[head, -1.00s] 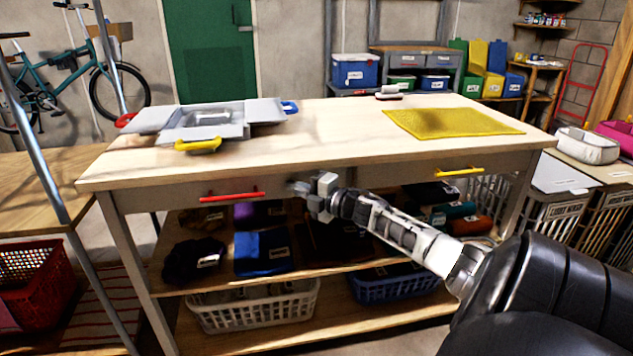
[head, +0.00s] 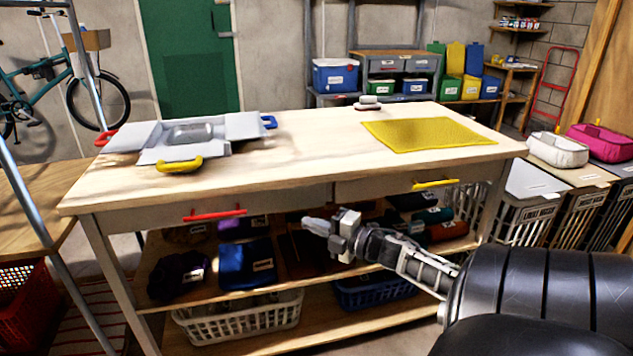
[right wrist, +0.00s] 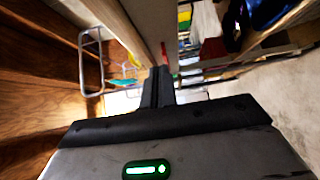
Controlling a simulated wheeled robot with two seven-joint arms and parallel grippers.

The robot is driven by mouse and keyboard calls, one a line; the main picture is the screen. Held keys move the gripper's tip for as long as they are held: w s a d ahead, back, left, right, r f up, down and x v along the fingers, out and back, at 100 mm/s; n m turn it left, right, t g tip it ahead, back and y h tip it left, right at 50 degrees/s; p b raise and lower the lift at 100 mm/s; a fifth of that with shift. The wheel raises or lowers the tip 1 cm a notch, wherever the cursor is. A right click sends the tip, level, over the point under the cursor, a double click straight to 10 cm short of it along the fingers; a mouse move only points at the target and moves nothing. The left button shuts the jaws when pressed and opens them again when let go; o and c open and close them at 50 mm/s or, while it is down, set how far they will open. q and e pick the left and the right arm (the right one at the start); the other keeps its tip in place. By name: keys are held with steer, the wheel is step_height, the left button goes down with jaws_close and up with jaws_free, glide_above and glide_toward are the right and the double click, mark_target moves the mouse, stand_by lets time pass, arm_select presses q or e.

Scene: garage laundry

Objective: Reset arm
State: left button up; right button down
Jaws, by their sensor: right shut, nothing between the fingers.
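My right gripper (head: 318,226) is shut and empty. In the head view it hangs in front of the workbench (head: 290,178), below the drawer fronts, between the red handle (head: 215,214) and the yellow handle (head: 436,184), touching neither as far as I can see. In the right wrist view its dark fingers (right wrist: 158,85) are together, with the bench's pale side close by. My left gripper is in neither view.
On the benchtop are a grey tray-like item (head: 185,140) with coloured handles, a yellow mat (head: 425,134) and a small brush-like item (head: 368,102). The shelves below hold folded cloths and a white basket (head: 240,318). Hampers (head: 530,205) stand at the right.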

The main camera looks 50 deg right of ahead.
steer(key=shift+s, duration=0.35)
steer(key=s+a+f+m+g+p, duration=0.1)
steer(key=s+a+f+m, duration=0.15)
steer(key=a, duration=0.35)
steer(key=s+a+f+m+g+h+p, duration=0.1)
steer(key=a+f+m+p, duration=0.2)
steer(key=a, duration=0.4)
steer(key=s+a+f+m+g, duration=0.1)
steer(key=s+a+f+m, duration=0.1)
steer(key=a+m, duration=0.35)
arm_select(q)
steer(key=p, duration=0.1)
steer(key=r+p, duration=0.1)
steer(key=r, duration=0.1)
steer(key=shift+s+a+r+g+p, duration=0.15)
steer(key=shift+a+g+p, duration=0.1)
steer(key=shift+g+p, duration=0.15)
arm_select(e)
steer(key=s+a+r+m+g+y, duration=0.1)
steer(key=s+a+m+g, duration=0.1)
steer(key=a, duration=0.8)
steer(key=s+a+r+m+g+y, duration=0.1)
steer(key=s+a+m, duration=0.3)
steer(key=a, duration=0.6)
steer(key=shift+s+a+r+g, duration=0.35)
steer(key=shift+s+g, duration=0.15)
steer(key=shift+s, duration=0.15)
steer(key=shift+d, duration=0.1)
